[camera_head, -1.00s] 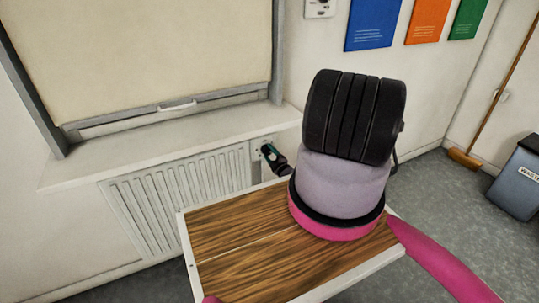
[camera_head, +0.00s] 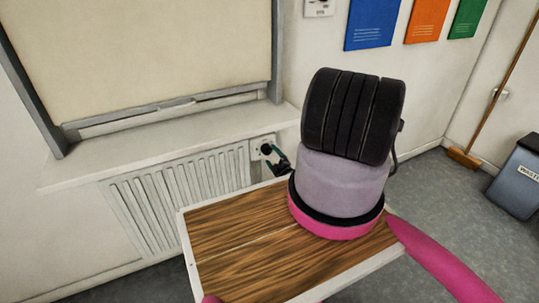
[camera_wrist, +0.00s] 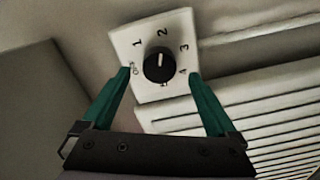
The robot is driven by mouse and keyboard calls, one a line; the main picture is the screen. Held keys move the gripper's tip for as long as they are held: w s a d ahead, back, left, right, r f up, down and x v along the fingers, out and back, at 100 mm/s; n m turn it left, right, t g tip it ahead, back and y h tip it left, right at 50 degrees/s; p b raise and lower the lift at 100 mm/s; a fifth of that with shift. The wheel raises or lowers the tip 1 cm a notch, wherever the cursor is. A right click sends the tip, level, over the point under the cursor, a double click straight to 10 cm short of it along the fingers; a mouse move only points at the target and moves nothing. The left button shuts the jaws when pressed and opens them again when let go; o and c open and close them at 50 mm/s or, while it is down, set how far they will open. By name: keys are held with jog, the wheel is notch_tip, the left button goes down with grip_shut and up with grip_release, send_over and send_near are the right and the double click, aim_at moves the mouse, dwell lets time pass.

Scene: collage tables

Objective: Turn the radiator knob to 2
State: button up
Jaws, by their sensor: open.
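The radiator knob (camera_wrist: 159,65) is round and black, with a white pointer mark. It sits on a white dial plate (camera_wrist: 143,41) marked OFF, 1, 2, 3 and 4. The pointer aims up, roughly at the 2. My gripper (camera_wrist: 160,71) is open, with one teal finger on each side of the knob and a visible gap to it on both sides in the wrist view. In the head view, my gripper (camera_head: 274,153) is small and dark beside the dial plate (camera_head: 260,146) at the radiator's right end. The knob cannot be made out there.
The white ribbed radiator (camera_head: 178,195) is under a window sill (camera_head: 165,142). My own arm and a wooden-topped part fill the head view's middle. A grey waste bin (camera_head: 518,180) and a broom (camera_head: 465,157) stand at the far right. Grey floor beyond is clear.

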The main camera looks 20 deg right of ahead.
jog(key=s, duration=0.7)
jog(key=shift+s, duration=0.4)
jog(key=shift+d, duration=0.15)
